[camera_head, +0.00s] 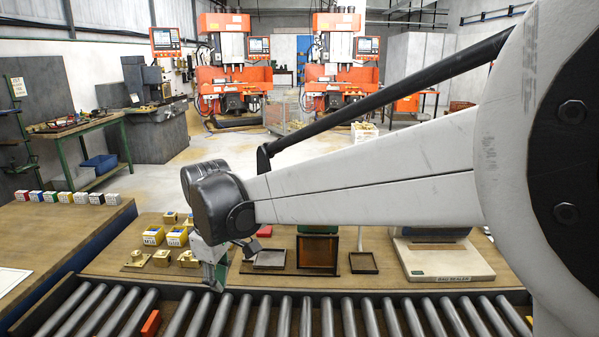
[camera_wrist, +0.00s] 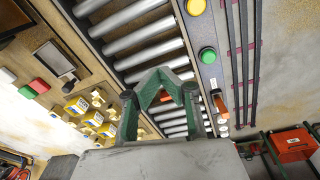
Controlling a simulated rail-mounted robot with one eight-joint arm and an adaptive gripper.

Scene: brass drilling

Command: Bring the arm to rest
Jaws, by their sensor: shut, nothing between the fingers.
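My arm reaches from the right across the head view, with its wrist bent down. My gripper (camera_head: 219,280) hangs at the arm's end, pointing down over the near edge of the bench by the roller conveyor. In the wrist view my gripper's green fingers (camera_wrist: 162,73) meet at the tips over the rollers. It is shut and empty. An orange-red block (camera_head: 151,323) lies on the conveyor (camera_head: 285,315), to the left of and below the gripper in the head view.
Yellow-labelled boxes (camera_head: 177,236) and brass parts (camera_head: 162,258) stand on the bench left of my gripper. Dark trays (camera_head: 270,259) and a bag sealer (camera_head: 446,262) are to its right. Coloured small boxes (camera_head: 66,197) line the left table. Yellow (camera_wrist: 195,7) and green (camera_wrist: 207,55) buttons sit beside the conveyor.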

